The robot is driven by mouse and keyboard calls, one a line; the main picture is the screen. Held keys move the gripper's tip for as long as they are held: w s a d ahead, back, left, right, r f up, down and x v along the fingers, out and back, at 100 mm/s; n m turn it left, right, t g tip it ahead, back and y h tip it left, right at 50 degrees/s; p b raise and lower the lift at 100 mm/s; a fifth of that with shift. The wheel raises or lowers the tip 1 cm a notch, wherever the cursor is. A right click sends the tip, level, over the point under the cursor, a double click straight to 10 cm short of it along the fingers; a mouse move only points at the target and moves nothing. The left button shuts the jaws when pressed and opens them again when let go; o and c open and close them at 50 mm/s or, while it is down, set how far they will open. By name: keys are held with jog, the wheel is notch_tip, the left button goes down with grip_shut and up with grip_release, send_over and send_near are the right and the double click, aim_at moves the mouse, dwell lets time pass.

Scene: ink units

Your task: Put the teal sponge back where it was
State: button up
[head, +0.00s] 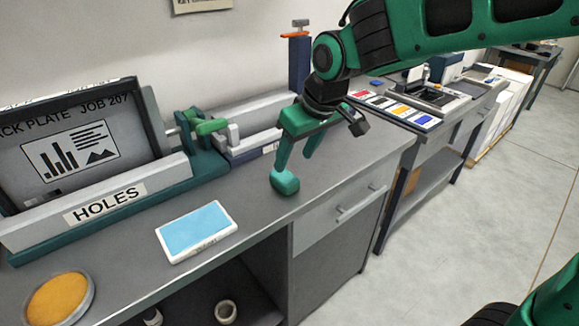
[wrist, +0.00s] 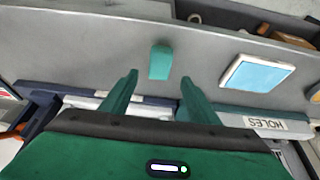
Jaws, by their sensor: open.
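The teal sponge (head: 286,183) is a small rounded block on the grey counter, near its front edge. It also shows in the wrist view (wrist: 160,62), ahead of my fingertips and roughly between their lines. My gripper (head: 294,162) is open and points down over the counter, with one fingertip just above or against the sponge in the head view. In the wrist view my two fingers (wrist: 158,78) stand apart with nothing between them. I cannot tell whether a finger touches the sponge.
A blue pad in a white tray (head: 197,231) and a round orange pad (head: 59,300) lie to the left on the counter (head: 255,215). A holder labelled HOLES (head: 105,204) with a dark plate stands behind them. Colour cards (head: 395,109) lie on the bench beyond.

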jog(key=shift+v, duration=2)
jog(key=s+d+f+m+h, duration=0.2)
jog(key=d+m, duration=0.2)
jog(key=d, duration=1.1)
jog(key=s+d+f+m+g, duration=0.2)
jog(key=s+d+f+m, duration=0.1)
jog(key=s+d, duration=0.6)
jog(key=s+d+f+m+g, duration=0.2)
jog(key=s+d+f+m, duration=0.2)
jog(key=s+d, duration=0.6)
jog(key=s+m, duration=0.2)
jog(key=shift+s, duration=0.4)
